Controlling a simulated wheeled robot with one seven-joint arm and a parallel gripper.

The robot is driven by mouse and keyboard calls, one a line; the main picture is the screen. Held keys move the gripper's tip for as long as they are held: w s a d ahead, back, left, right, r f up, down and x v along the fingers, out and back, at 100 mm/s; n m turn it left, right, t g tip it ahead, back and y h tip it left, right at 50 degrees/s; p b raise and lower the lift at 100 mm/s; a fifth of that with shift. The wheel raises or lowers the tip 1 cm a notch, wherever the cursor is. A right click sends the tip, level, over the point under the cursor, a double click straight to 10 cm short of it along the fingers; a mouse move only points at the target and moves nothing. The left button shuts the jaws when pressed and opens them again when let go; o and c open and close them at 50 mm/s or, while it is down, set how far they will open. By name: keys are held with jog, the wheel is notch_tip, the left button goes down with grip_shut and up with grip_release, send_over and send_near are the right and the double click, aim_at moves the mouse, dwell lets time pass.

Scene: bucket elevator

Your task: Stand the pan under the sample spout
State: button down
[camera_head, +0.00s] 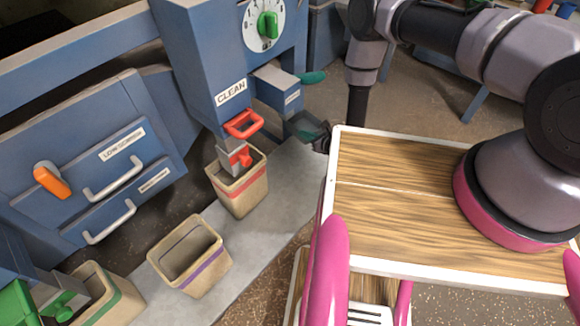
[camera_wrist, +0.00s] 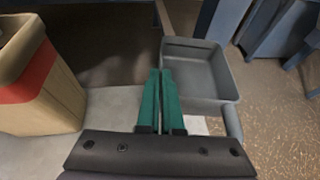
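The grey pan (camera_wrist: 203,68) is an open rectangular tray in the wrist view, with a bar-like handle at its right near corner. In the head view, my gripper (camera_head: 322,138) is partly hidden by my wooden deck. I cannot tell whether the pan touches the floor slab.
A red-banded bucket (camera_head: 240,192) stands under the CLEAN spout; it also shows in the wrist view (camera_wrist: 40,85). A purple-banded bucket (camera_head: 188,262) and green-banded bucket (camera_head: 105,300) stand left. The blue machine (camera_head: 195,65) rises behind. The pale slab (camera_head: 265,225) is partly clear.

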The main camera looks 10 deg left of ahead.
jog(key=s+a+f+n+g+y, duration=0.1)
jog(key=s+a+f+n+g, duration=0.1)
jog(key=s+a+f, duration=0.3)
jog(key=f, duration=1)
jog(key=shift+s+a+f, duration=0.15)
jog(key=shift+s+f, duration=0.05)
jog(key=shift+s, duration=0.15)
jog(key=c, duration=1.1)
grip_release()
jog(key=v, duration=1.2)
jog(key=shift+s+f, duration=0.1)
jog(key=shift+f, duration=0.1)
